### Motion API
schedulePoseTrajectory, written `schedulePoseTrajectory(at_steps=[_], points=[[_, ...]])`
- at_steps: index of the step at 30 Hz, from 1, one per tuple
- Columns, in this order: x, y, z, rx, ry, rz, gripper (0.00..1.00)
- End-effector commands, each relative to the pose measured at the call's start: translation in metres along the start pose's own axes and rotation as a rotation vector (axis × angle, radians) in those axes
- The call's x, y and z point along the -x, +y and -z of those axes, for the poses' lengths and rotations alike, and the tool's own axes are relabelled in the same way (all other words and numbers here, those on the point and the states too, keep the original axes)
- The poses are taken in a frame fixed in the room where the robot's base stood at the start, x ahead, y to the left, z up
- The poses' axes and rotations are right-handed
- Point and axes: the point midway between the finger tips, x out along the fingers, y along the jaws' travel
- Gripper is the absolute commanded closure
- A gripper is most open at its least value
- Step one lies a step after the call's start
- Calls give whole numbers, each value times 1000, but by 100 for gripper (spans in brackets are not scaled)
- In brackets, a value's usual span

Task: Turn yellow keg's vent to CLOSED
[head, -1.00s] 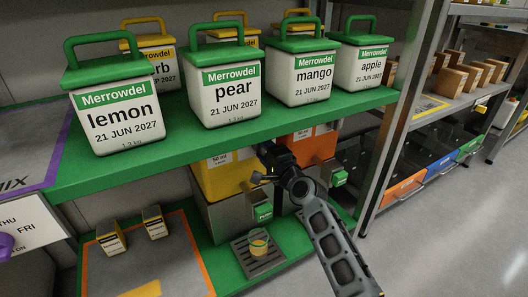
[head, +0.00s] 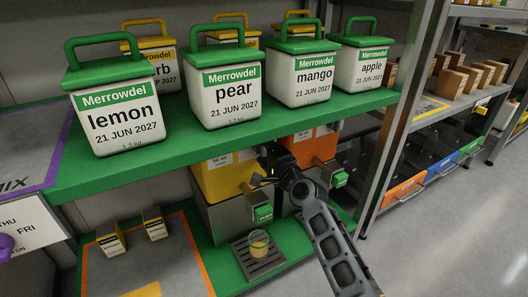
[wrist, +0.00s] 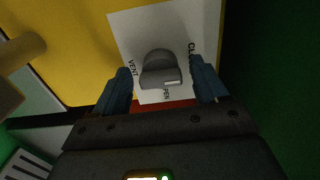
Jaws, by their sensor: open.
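The yellow keg (head: 224,180) stands under the green shelf in the head view, and its yellow face (wrist: 70,50) fills much of the wrist view. A white vent plate (wrist: 128,28) on it carries the words VENT, CLOSED and OPEN, partly covered. The grey vent knob (wrist: 158,66) sits on this plate, its pale mark on the side near OPEN. My gripper (wrist: 161,68) is open, with one blue finger on each side of the knob; I cannot tell whether they touch it. In the head view my gripper (head: 262,178) is in front of the keg and hides the knob.
An orange keg (head: 318,148) stands right of the yellow one. A cup (head: 259,244) sits on a drip grate (head: 266,264) below. The green shelf (head: 190,135) with several labelled tubs is close above my gripper. Open floor lies at right.

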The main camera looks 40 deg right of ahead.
Motion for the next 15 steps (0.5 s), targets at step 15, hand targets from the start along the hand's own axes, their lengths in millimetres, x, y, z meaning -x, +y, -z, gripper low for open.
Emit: schedulePoseTrajectory(at_steps=[15], points=[[61,0,0,0,0,-1,28]])
